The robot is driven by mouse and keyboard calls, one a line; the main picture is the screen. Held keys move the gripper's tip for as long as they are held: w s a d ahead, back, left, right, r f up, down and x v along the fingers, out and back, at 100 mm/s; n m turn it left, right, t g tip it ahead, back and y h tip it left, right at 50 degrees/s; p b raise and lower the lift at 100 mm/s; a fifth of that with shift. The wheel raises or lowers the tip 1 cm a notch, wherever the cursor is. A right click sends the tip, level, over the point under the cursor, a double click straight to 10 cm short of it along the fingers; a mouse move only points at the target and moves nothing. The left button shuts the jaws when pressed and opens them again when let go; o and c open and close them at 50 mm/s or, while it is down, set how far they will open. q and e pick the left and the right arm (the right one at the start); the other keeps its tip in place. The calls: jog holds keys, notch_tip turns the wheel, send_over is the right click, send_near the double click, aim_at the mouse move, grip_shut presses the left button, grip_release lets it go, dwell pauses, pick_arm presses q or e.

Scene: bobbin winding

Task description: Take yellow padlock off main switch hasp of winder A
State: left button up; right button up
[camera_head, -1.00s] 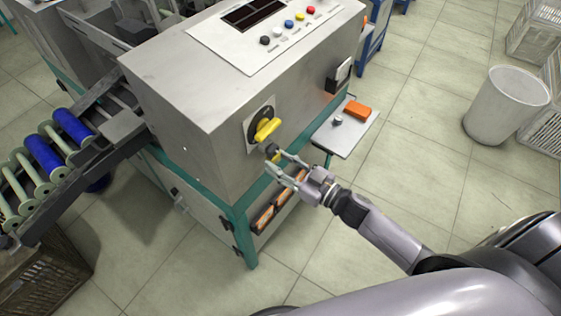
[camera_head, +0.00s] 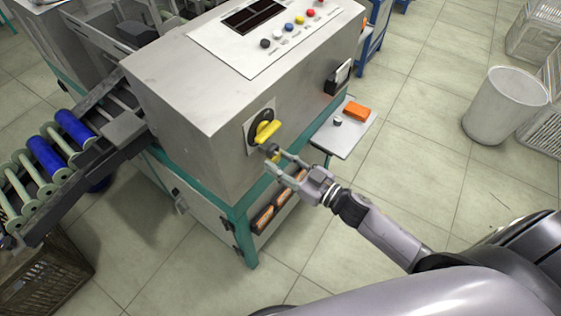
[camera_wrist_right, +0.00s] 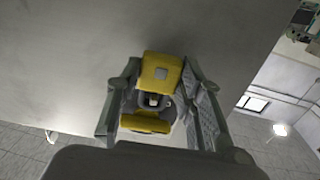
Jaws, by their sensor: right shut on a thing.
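The main switch (camera_head: 262,127) of the winder is a black dial with a yellow handle on the cabinet's end face. The yellow padlock (camera_head: 276,158) is at the switch's lower edge, mostly hidden by my right gripper (camera_head: 271,157). In the right wrist view, the padlock's yellow body (camera_wrist_right: 160,72) is between the two fingers of my right gripper (camera_wrist_right: 155,105), which is shut on it. Below it in that view are a grey shackle area and another yellow part, likely the switch handle (camera_wrist_right: 147,123). I cannot tell whether the shackle is through the hasp. My left gripper is out of view.
A small side shelf (camera_head: 340,139) with an orange item (camera_head: 357,110) juts from the cabinet near my right arm. A roller rack with blue bobbins (camera_head: 46,157) is at the left. A white bin (camera_head: 505,105) stands at the right. The floor in front is clear.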

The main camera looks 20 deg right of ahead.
jog(key=shift+s+d+r, duration=0.1)
jog(key=shift+r, duration=0.05)
jog(key=shift+p+v, duration=0.65)
jog(key=shift+v, duration=2.2)
